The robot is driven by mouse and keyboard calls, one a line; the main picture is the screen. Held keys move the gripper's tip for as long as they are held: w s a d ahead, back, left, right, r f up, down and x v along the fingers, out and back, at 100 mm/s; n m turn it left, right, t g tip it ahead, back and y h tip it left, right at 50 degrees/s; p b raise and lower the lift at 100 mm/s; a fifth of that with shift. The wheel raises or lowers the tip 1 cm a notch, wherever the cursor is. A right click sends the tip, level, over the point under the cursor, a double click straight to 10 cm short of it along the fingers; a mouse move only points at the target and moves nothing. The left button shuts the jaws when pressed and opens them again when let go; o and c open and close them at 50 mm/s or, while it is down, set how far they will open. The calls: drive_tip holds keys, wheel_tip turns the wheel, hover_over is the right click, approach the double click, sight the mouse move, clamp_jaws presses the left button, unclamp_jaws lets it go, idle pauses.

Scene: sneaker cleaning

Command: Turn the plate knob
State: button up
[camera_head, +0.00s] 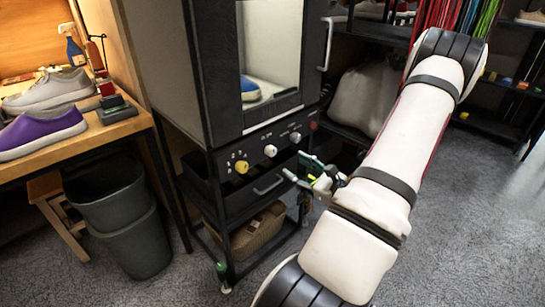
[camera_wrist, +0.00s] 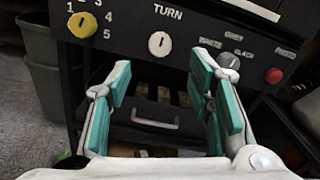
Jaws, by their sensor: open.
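A row of knobs sits on the black control panel of the cabinet. The white knob (camera_wrist: 159,44) under the word TURN also shows in the head view (camera_head: 270,151); no label reads "plate". A yellow knob (camera_wrist: 82,25) with numbers is to its left. A grey knob (camera_wrist: 228,61) and a red button (camera_wrist: 273,75) marked PHOTO are to its right. My gripper (camera_head: 297,168) is open and empty, in front of the panel and below and right of the white knob. In the wrist view its teal-padded fingers (camera_wrist: 160,78) are spread below the white knob, not touching it.
A drawer handle (camera_wrist: 155,121) is below the panel. The cabinet's glass window (camera_head: 272,45) shows a blue shoe (camera_head: 250,88) inside. Left are a wooden bench with a purple shoe (camera_head: 40,132) and a grey bin (camera_head: 120,215). Grey floor is clear at right.

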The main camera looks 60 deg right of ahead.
sight(274, 152)
drive_tip(key=b+x, duration=0.2)
drive_tip(key=x, duration=0.8)
clamp_jaws()
